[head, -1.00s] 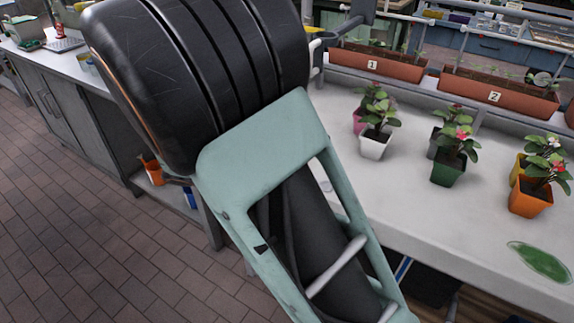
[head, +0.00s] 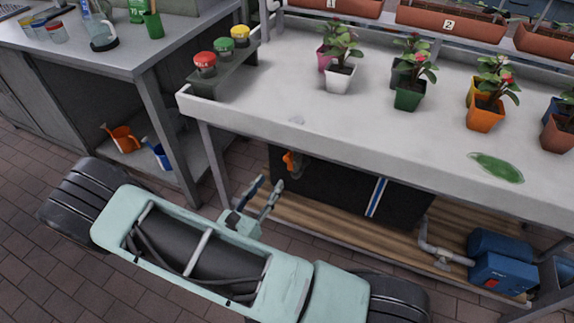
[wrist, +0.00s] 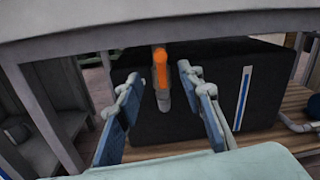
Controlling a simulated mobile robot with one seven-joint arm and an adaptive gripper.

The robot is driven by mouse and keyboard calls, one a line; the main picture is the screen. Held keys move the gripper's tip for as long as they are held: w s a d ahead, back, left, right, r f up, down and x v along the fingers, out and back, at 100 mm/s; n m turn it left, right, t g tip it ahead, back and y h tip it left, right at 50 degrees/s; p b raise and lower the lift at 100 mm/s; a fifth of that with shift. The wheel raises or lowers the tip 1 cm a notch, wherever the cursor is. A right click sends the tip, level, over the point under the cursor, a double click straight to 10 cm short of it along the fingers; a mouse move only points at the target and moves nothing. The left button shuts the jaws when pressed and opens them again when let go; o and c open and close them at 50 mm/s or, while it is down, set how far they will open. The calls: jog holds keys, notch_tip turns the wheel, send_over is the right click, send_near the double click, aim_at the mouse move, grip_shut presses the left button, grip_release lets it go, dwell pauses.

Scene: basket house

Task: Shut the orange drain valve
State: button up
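The orange drain valve (head: 291,163) is on the front of a black tank (head: 330,190) under the white bench. In the wrist view the valve's orange handle (wrist: 160,68) points up and down, above a grey spout (wrist: 163,98). My gripper (head: 268,187) is in front of the bench, short of the valve and lower in the head view. In the wrist view my gripper (wrist: 165,105) is open and empty, with its fingers apart on either side of the valve in the picture. The fingers do not appear to touch the valve.
The bench edge (head: 400,155) overhangs the tank, with a bench leg (head: 213,165) on the left. A wooden shelf (head: 370,232) carries the tank and a blue pump (head: 497,262) with grey piping. Potted plants stand on top.

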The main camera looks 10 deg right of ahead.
aim_at(286, 160)
jog(key=b+x, duration=0.1)
jog(key=x, duration=0.9)
jog(key=shift+c, duration=0.7)
grip_shut()
